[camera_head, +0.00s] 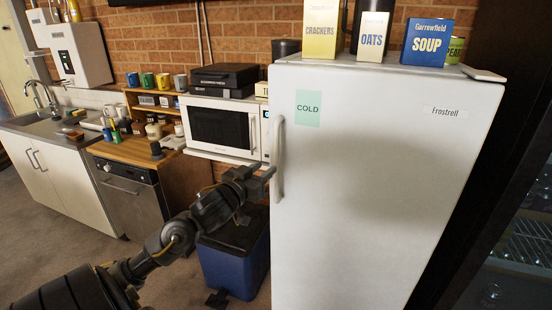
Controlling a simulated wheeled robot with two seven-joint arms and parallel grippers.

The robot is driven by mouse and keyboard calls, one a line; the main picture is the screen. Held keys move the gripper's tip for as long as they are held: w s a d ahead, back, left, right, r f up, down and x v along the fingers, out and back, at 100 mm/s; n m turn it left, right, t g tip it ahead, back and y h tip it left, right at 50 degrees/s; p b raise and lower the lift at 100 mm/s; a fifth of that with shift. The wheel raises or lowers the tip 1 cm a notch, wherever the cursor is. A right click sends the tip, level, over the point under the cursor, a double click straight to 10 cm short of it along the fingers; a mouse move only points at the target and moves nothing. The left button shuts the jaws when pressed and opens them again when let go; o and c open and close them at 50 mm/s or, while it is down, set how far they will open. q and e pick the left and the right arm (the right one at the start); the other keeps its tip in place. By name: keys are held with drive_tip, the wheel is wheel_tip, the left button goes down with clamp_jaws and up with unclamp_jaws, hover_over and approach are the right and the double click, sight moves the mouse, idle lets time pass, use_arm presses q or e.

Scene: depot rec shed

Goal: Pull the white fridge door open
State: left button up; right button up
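The white fridge (375,190) stands upright at the right of centre, with its door shut. Its door has a green "COLD" note, a "Frostrell" label and a pale vertical handle (279,160) along the left edge. My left gripper (264,171) reaches up from the lower left, just left of the handle's lower half. Its dark fingers look parted, with nothing seen between them. I cannot tell whether a fingertip touches the handle. My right gripper is out of view.
Boxes of crackers (322,28), oats (372,36) and soup (427,42) stand on the fridge top. A blue bin (232,262) sits below my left gripper. A microwave (222,128) is left of the fridge. A dark glass-fronted cabinet (515,240) stands at right.

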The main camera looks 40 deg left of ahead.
sight(275, 161)
use_arm(q)
drive_tip(key=w, duration=0.5)
drive_tip(key=w+a+p, duration=0.1)
drive_tip(key=w, duration=0.1)
drive_tip(key=shift+w, duration=0.2)
drive_tip(key=shift+c, duration=0.3)
clamp_jaws()
